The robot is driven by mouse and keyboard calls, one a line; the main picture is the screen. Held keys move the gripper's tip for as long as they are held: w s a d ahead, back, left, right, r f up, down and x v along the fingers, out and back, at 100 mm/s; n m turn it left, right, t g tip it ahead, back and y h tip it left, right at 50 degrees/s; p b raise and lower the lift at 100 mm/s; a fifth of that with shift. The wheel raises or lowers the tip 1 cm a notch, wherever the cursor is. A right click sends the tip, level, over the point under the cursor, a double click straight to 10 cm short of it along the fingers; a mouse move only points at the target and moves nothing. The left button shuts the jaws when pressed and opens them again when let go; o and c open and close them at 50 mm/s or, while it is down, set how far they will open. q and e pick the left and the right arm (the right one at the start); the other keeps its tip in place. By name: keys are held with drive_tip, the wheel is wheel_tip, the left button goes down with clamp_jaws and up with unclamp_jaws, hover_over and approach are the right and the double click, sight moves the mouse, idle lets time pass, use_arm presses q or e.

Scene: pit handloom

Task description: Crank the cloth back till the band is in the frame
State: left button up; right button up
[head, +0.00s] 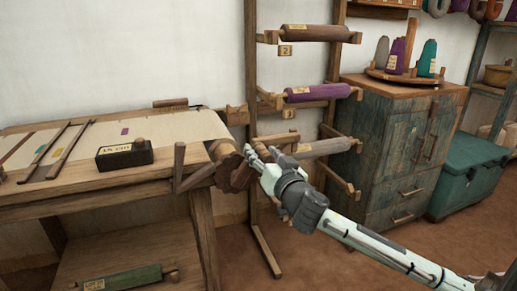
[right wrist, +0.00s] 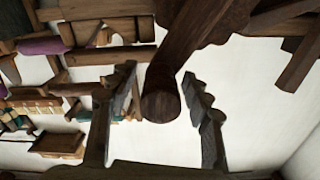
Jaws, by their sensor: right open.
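The pale cloth (head: 180,125) lies over the wooden table (head: 100,190) and runs to a wooden roller (head: 222,150) at the table's right end. A small purple patch (head: 125,131) shows on the cloth. Dark wooden crank parts (head: 237,174) sit at the roller's end, partly hidden by my right gripper (head: 255,157). In the right wrist view my right gripper (right wrist: 162,95) is open, with the round end of a wooden handle (right wrist: 161,106) between its fingers. Gaps show on both sides of it, so it is not clasped. My left gripper is not in view.
A black box with a label (head: 124,154) and wooden sticks (head: 68,140) lie on the table. Behind the crank stands a rack with several rolls, one purple (head: 317,92). A blue-green cabinet (head: 405,150) and a teal chest (head: 468,175) stand at right.

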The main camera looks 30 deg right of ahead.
drive_tip(key=shift+x, duration=1)
drive_tip(key=shift+c, duration=0.4)
clamp_jaws()
